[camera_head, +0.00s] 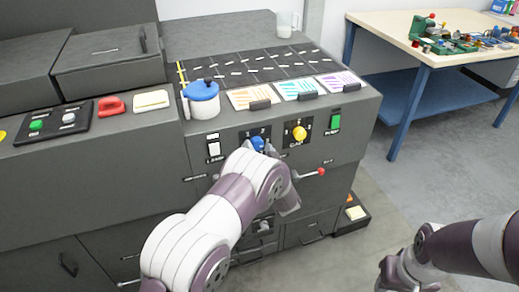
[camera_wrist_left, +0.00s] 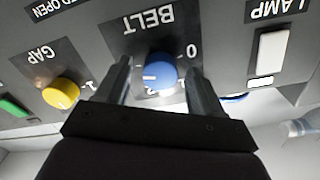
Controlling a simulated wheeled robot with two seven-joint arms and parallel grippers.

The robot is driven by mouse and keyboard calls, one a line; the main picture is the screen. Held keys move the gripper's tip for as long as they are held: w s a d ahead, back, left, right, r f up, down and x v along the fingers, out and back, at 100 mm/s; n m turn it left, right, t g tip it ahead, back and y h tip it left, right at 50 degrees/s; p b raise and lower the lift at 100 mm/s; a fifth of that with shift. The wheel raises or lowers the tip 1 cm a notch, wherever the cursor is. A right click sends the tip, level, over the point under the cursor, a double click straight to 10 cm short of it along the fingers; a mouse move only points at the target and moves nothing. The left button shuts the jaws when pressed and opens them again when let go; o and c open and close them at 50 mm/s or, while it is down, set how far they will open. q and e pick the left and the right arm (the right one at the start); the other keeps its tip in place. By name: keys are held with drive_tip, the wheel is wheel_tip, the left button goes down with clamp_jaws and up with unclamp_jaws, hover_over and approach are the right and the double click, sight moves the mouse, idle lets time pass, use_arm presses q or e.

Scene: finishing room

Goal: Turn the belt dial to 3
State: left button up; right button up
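The blue belt dial (camera_head: 258,143) is on the machine's front panel, partly hidden by my left arm in the head view. In the left wrist view, upside down, the dial (camera_wrist_left: 157,73) sits under the BELT label, with a white mark towards the picture's left. A 0 shows at its right; other numbers are partly hidden by my fingers. My left gripper (camera_wrist_left: 160,75) is open, with one finger on each side of the dial and a visible gap at the right finger. My right gripper (camera_head: 402,278) is low at the right, away from the panel; its opening is unclear.
Beside the dial are the yellow gap dial (camera_head: 299,133), the white lamp switch (camera_head: 214,148) and a green button (camera_head: 335,122). A red-knobbed lever (camera_head: 320,171) sticks out below. A blue-lidded pot (camera_head: 202,98) stands above on the machine top.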

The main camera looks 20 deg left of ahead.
use_arm(q)
drive_tip(key=shift+r, duration=0.1)
drive_tip(key=v, duration=1.2)
drive_tip(key=shift+s+d, duration=0.25)
drive_tip(key=shift+s, duration=0.05)
